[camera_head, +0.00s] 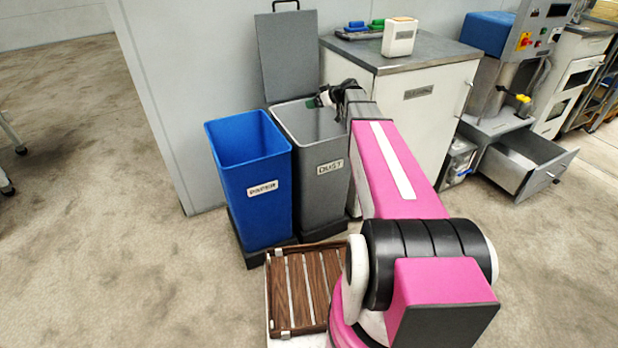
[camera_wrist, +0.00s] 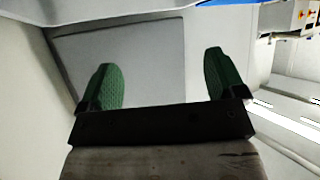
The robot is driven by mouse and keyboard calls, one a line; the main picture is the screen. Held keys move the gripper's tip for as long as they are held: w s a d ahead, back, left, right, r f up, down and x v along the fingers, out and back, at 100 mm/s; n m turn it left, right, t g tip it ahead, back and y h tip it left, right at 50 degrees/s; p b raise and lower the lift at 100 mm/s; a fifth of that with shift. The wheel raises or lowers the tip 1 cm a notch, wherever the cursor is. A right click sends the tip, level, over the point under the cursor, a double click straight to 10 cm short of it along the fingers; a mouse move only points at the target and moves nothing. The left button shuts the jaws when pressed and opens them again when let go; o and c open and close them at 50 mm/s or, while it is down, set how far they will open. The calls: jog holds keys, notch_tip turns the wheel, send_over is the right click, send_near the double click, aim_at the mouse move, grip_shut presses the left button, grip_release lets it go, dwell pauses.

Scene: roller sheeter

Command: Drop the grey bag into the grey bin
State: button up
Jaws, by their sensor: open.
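The grey bin (camera_head: 312,198), labelled DUST, stands against the wall with its grey lid (camera_head: 288,60) raised behind it. My gripper (camera_head: 319,101) is over the bin's mouth, near its back rim. In the wrist view, my gripper (camera_wrist: 160,64) has its two green fingertips wide apart with nothing between them. I cannot make out the grey bag in either view. My arm covers part of the bin's right side, and the bottom of the bin is hidden.
A blue bin (camera_head: 260,205) labelled PAPER stands directly left of the grey bin. A white cabinet (camera_head: 425,115) with a grey top is on the right. A slatted wooden tray (camera_head: 300,290) is in front of the bins. An open drawer (camera_head: 535,180) juts out farther right.

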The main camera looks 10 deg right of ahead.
jog(key=v, duration=1.1)
jog(key=shift+w+f, duration=0.1)
